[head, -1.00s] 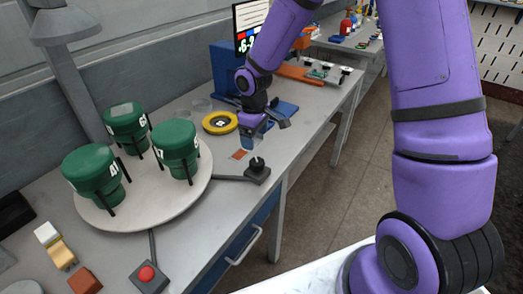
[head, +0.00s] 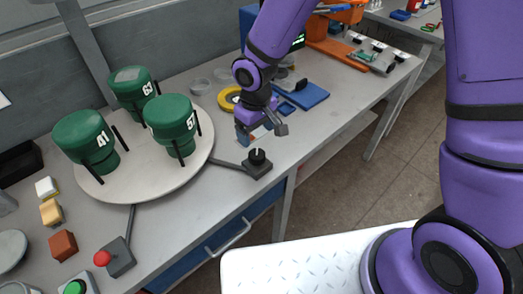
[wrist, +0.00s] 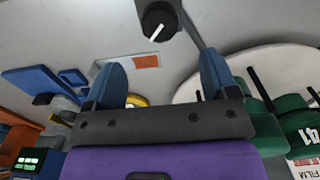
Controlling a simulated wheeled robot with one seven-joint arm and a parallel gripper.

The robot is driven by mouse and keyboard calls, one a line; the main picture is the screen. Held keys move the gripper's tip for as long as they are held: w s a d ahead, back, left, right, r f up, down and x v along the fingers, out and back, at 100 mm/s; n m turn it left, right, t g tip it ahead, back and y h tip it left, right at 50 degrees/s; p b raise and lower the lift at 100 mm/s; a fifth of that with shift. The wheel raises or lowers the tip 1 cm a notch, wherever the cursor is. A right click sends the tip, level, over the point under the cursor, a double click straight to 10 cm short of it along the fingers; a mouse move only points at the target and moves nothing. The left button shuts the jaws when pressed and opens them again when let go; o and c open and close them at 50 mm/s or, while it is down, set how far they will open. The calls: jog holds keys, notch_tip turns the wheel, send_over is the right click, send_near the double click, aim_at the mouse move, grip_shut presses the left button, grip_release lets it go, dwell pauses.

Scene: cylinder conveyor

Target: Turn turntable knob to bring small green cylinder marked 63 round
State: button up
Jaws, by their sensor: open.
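The round pale turntable (head: 150,180) carries three green cylinders. The one marked 63 (head: 133,86), its number small and hard to read, stands at the back. The one marked 57 (head: 172,118) is at the right, and the one marked 41 (head: 84,137) at the left front. The black turntable knob (head: 258,157) with a white pointer line sits on a dark base right of the turntable. It also shows in the wrist view (wrist: 159,20). My gripper (head: 262,134) is open and empty, just behind and above the knob. In the wrist view the knob lies beyond the fingertips, apart from them.
A red button box (head: 117,258) stands at the table's front, left of the knob. Coloured blocks (head: 62,244) lie at the left. A yellow ring (head: 229,98) and a blue tray (head: 301,97) lie behind my gripper.

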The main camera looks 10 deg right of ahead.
aim_at(257, 154)
notch_tip(257, 154, down, 10)
jog(key=shift+r, duration=0.25)
dwell(0.3)
jog(key=c, duration=0.9)
